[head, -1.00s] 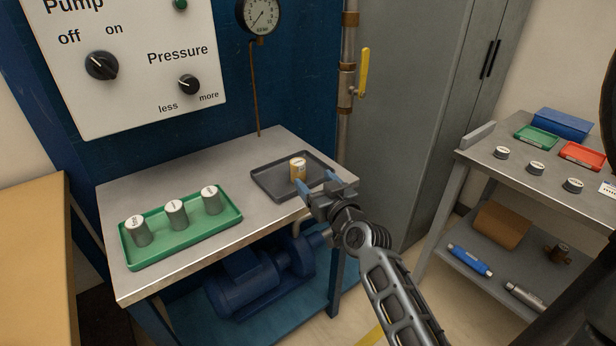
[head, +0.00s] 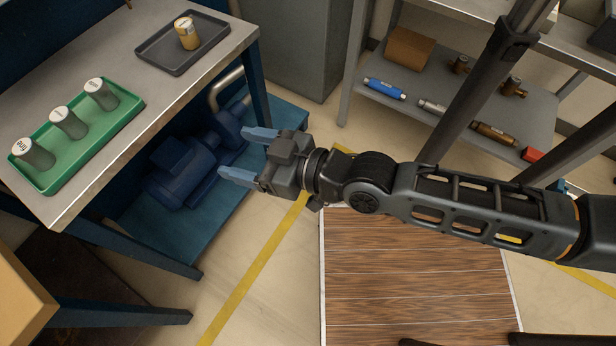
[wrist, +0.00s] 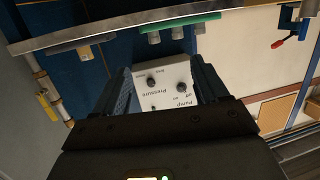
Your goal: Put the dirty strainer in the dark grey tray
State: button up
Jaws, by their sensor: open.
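The brownish, dirty-looking strainer (head: 186,33) stands upright in the dark grey tray (head: 160,58) at the back right of the bench. My gripper (head: 234,154) is open and empty. In the head view it is to the right of the bench's front edge, clear of the strainer and tray. In the wrist view the two fingers (wrist: 157,88) stand apart with nothing between them. The tray's underside or edge seems to show at the upper left there, but I cannot be sure.
A green tray (head: 128,124) holds several grey strainers (head: 68,123) on the bench (head: 150,112). A blue pump (head: 180,168) sits beneath. A shelf at the upper right carries a blue cylinder (head: 384,89), a brown roll (head: 409,48) and fittings. Floor between is free.

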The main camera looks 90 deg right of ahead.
jog(key=s+a+r+n+y, duration=0.4)
jog(key=s+a, duration=0.4)
jog(key=s, duration=0.2)
notch_tip(320, 180, up, 3)
jog(key=shift+a+f+y, duration=0.15)
jog(key=shift+a+y, duration=0.25)
jog(key=shift+y, duration=0.4)
jog(key=shift+s, duration=0.1)
